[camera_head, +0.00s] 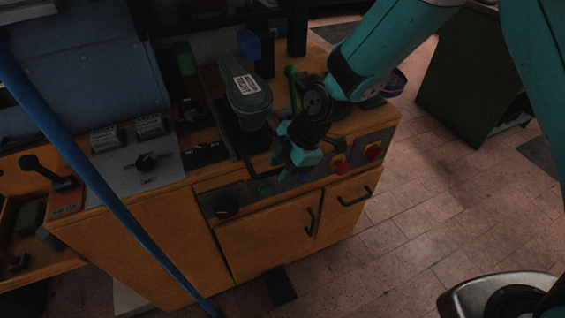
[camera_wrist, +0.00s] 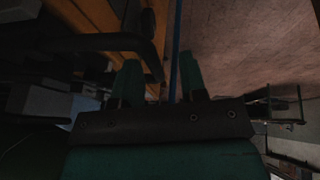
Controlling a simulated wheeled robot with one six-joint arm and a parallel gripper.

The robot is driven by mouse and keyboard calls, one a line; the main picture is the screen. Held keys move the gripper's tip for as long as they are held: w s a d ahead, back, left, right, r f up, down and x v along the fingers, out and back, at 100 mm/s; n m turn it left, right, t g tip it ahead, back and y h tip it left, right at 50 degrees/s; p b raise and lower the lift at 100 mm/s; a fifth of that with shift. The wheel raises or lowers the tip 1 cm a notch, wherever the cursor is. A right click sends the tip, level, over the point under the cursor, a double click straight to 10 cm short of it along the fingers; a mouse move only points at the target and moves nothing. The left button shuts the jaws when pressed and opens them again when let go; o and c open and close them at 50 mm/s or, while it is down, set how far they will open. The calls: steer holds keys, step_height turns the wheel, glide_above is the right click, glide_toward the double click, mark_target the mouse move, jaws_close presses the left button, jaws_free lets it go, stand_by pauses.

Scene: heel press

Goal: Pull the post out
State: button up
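A dark green sole-shaped piece with a white label (camera_head: 245,85) stands over a dark carriage on the orange cabinet in the head view. I cannot tell for certain which part is the post; the support under this piece is dark and partly hidden. My gripper (camera_head: 287,176) is in front of and to the right of it, pointing down by the front control panel. In the wrist view my gripper (camera_wrist: 160,78) shows two green fingers apart, with nothing clearly held between them. A dark bent bar (camera_wrist: 105,42) lies left of the fingers there.
The orange cabinet (camera_head: 270,240) has black door handles and red knobs (camera_head: 373,151) at its right front. A thin green lever (camera_head: 291,88) stands close behind my gripper. A blue diagonal pole (camera_head: 95,185) crosses the left.

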steer(key=shift+w+a, duration=0.1)
steer(key=shift+r, duration=0.1)
steer(key=b+v, duration=0.1)
steer(key=v, duration=1.6)
steer(key=s+d+r+m, duration=0.1)
steer(key=s+d+m, duration=0.1)
steer(key=s+m, duration=0.5)
steer(key=s+d+r+m, duration=0.2)
steer(key=s+m, duration=0.6)
steer(key=s, duration=0.4)
steer(key=shift+d+r+m+h, duration=0.3)
steer(key=shift+d+r, duration=0.05)
steer(key=shift+d, duration=0.5)
steer(key=shift+s, duration=0.1)
